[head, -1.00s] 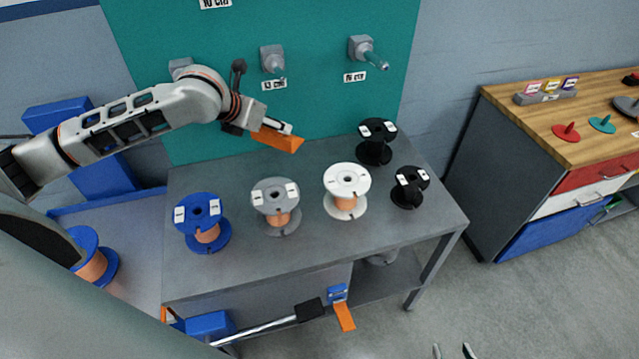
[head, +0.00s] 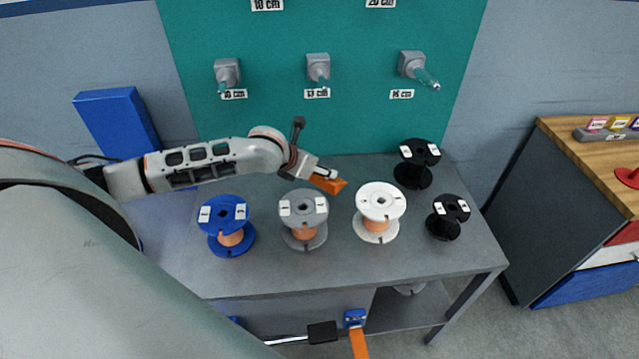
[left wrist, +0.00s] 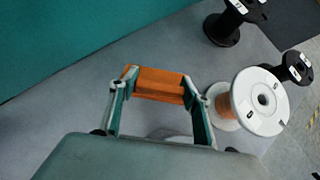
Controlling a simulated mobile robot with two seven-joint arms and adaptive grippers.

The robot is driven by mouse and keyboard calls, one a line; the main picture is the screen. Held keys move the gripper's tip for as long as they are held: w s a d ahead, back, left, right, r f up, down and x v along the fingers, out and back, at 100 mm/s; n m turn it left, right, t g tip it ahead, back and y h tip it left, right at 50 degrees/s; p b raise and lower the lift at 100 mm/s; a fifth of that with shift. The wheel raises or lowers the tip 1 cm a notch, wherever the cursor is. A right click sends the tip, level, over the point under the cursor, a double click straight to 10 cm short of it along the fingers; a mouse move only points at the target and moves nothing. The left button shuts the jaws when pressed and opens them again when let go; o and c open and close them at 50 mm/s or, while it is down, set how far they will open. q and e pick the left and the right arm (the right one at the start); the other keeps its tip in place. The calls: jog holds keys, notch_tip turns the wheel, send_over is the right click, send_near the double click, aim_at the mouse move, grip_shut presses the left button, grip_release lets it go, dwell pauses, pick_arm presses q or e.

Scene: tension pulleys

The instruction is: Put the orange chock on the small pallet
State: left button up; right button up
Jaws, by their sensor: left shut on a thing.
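The orange chock (head: 328,184) is held in my left gripper (head: 326,178) above the grey table, behind the grey and white spools. In the left wrist view the chock (left wrist: 160,84) lies between the two fingers of the left gripper (left wrist: 158,88), which are shut on it. A white spool (left wrist: 258,100) stands just to the right of it there. I cannot make out a small pallet for certain in any view.
On the grey table (head: 270,278) stand a blue spool (head: 228,226), a grey spool (head: 303,220), a white spool (head: 380,212) and two black spools (head: 416,164). Pegs stick out from the teal board (head: 270,120). A wood-topped cabinet (head: 590,160) stands at right.

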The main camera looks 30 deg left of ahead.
aim_at(317, 180)
pick_arm(q)
jog(key=shift+f, duration=0.85)
notch_tip(317, 180, down, 4)
jog(key=shift+r+b, duration=0.1)
jog(key=shift+b, duration=0.3)
jog(key=o, duration=1.3)
jog(key=shift+c, duration=0.2)
